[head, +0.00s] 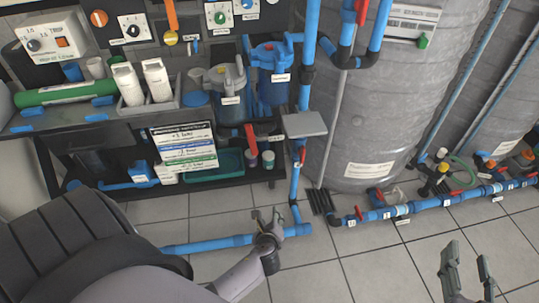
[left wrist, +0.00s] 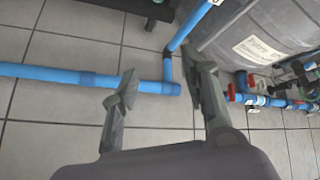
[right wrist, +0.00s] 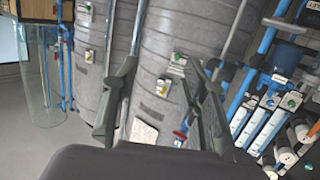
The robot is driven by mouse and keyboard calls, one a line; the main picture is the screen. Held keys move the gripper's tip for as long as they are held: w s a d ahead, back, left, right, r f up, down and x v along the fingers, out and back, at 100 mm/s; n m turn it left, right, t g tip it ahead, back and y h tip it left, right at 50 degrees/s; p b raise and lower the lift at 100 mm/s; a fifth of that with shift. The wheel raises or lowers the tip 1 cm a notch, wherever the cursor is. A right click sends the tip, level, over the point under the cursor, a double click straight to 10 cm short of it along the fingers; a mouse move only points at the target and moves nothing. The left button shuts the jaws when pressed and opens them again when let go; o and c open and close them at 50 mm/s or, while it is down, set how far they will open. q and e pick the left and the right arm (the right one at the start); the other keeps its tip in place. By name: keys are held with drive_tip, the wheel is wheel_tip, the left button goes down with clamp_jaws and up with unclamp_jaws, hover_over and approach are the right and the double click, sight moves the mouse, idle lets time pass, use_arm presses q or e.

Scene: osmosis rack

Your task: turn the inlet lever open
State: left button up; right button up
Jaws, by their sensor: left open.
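Several red levers sit on blue pipes, and their labels are too small to read, so I cannot tell which is the inlet lever. One red lever (head: 302,154) is on the vertical pipe beside the rack. Another red lever (head: 358,212) is on the floor pipe at the grey tank's foot; red handles also show at the right in the left wrist view (left wrist: 231,93). My left gripper (head: 267,217) is open and empty above the end of the blue floor pipe (head: 215,243). My right gripper (head: 467,268) is open and empty over the floor tiles at lower right.
The rack (head: 230,182) with filter housings and a label board (head: 184,147) stands at the back left. Large grey tanks (head: 375,90) fill the back right. A valved pipe line (head: 430,203) runs along their foot.

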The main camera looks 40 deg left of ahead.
sight(252, 141)
use_arm(q)
drive_tip(key=shift+s+d+f, duration=0.25)
drive_tip(key=shift+s+f, duration=0.15)
drive_tip(key=shift+f, duration=0.15)
use_arm(e)
drive_tip(key=shift+r, duration=0.3)
use_arm(q)
drive_tip(key=shift+c, duration=0.2)
